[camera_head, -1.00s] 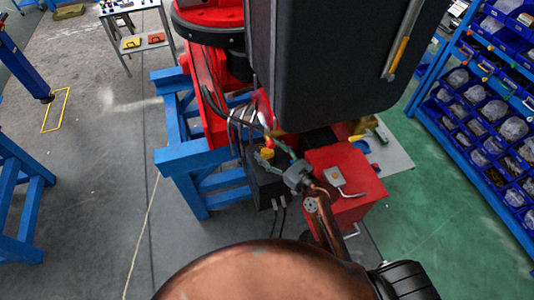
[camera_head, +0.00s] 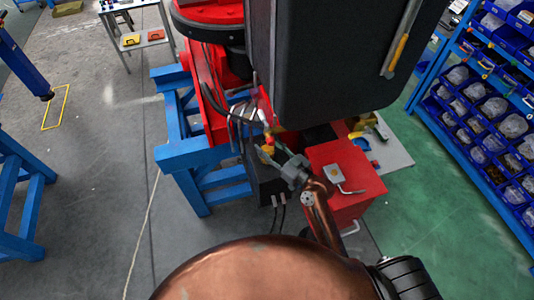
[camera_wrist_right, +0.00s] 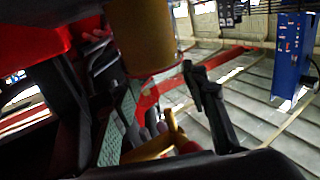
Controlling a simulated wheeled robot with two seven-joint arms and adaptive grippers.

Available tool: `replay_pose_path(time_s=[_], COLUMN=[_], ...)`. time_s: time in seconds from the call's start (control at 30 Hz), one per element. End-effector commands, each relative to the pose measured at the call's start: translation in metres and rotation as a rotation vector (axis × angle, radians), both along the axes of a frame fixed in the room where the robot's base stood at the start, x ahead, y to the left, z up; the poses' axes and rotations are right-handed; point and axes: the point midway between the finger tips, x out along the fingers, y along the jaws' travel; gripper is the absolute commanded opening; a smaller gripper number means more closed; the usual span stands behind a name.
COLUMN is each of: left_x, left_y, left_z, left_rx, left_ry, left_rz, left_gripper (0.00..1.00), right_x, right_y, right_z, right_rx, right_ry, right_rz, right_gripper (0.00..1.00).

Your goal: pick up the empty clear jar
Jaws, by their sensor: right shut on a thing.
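My right gripper (camera_head: 271,150) reaches out from the bottom centre of the head view, beside the big dark cabinet. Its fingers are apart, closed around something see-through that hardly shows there. In the right wrist view one dark finger (camera_wrist_right: 207,105) stands at centre right; the other is hard to make out. A clear jar (camera_wrist_right: 155,88) with a faint reddish curved edge seems to sit by that finger, below a brownish cylinder. Its full outline and contents are hard to tell. My left gripper is not in view.
A red box (camera_head: 345,205) with a small grey piece on top stands right of the gripper. The dark cabinet (camera_head: 335,60) hangs close above. A blue stand (camera_head: 185,155) is at left, and shelves of blue bins (camera_head: 480,120) are at right.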

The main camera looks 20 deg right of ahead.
Motion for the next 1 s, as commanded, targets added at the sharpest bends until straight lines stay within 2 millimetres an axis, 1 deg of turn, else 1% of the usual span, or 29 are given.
replay_pose_path(time_s=[0.03, 0.27, 0.63, 0.73, 0.8, 0.87, 1.0], left_x=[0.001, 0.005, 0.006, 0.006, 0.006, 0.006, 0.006], left_y=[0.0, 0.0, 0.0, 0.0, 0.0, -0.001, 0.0], left_z=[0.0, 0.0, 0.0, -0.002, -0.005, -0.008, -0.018], left_rx=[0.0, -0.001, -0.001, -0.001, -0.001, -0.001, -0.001], left_ry=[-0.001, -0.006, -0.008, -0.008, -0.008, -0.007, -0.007], left_rz=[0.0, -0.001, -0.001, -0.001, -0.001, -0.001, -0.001], left_gripper=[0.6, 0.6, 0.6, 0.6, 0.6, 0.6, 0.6], right_x=[0.0, 0.0, 0.0, 0.001, 0.001, -0.007, -0.033], right_y=[0.0, 0.0, 0.0, 0.0, 0.001, -0.005, -0.018], right_z=[0.0, 0.0, 0.003, 0.009, 0.016, 0.014, 0.012], right_rx=[0.0, 0.0, 0.0, 0.0, 0.0, -0.004, -0.005], right_ry=[0.0, 0.0, -0.002, -0.004, -0.007, -0.002, -0.001], right_rz=[0.0, 0.0, 0.0, 0.001, 0.001, -0.002, -0.001], right_gripper=[0.16, 0.0, 0.0, 0.0, 0.0, 0.0, 0.0])
